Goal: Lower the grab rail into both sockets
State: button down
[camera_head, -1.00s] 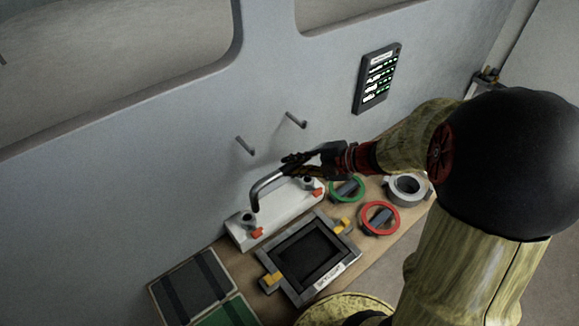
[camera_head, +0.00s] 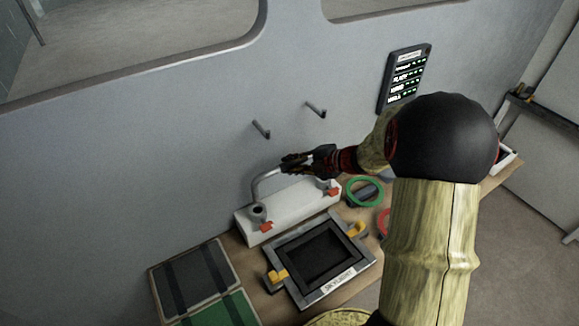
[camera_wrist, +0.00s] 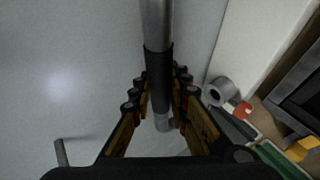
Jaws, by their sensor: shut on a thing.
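The grab rail (camera_head: 263,184) is a grey bent tube with a dark sleeve at its middle. My gripper (camera_head: 290,163) is shut on that sleeve, and the wrist view shows the rail (camera_wrist: 157,25) between the fingers (camera_wrist: 160,95). The white base (camera_head: 290,208) carries a left socket (camera_head: 258,211) and a right socket (camera_head: 331,184), each with an orange-red tab. The rail's left leg comes down close to the left socket; I cannot tell whether it is in. The right leg is hidden by my gripper. One socket (camera_wrist: 220,91) shows beside the rail in the wrist view.
A grey frame with yellow latches (camera_head: 318,262) stands in front of the base. Green (camera_head: 363,193) and red (camera_head: 384,222) rings lie to the right. Dark and green panels (camera_head: 192,280) lie at left.

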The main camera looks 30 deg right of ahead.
jog(key=shift+f, duration=0.1)
notch_tip(320, 180, down, 7)
jog(key=b, duration=0.5)
jog(key=shift+f, duration=0.2)
dwell(0.8)
dwell(0.5)
jog(key=c, duration=1.6)
grip_release()
jog(key=shift+c, duration=0.2)
jog(key=shift+s+f, duration=0.1)
